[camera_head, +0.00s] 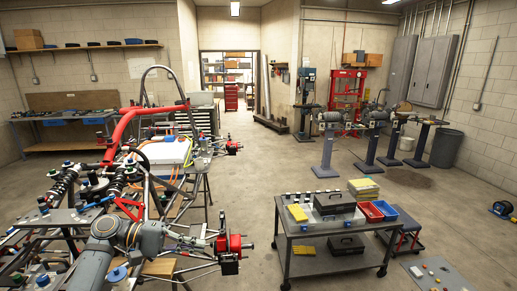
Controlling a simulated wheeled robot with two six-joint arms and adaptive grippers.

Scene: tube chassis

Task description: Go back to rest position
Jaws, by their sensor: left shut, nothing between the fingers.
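My left arm comes in at the lower left, with a grey elbow and a rounded wrist section in front of the tube chassis (125,127). My left gripper (190,243) is at the end of it, pointing right, shut with nothing in it. It overlaps the chassis's front suspension rods in the picture, so I cannot tell whether it touches them. The red hub part (232,244) of the chassis lies just right of the gripper. My right gripper is not in view.
A grey wheeled cart (318,265) with dark cases, yellow pads and red and blue bins stands at the lower right. Bench grinders on pedestals (327,150) stand farther back. The concrete floor between the chassis and the cart is clear. A workbench (65,145) lines the left wall.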

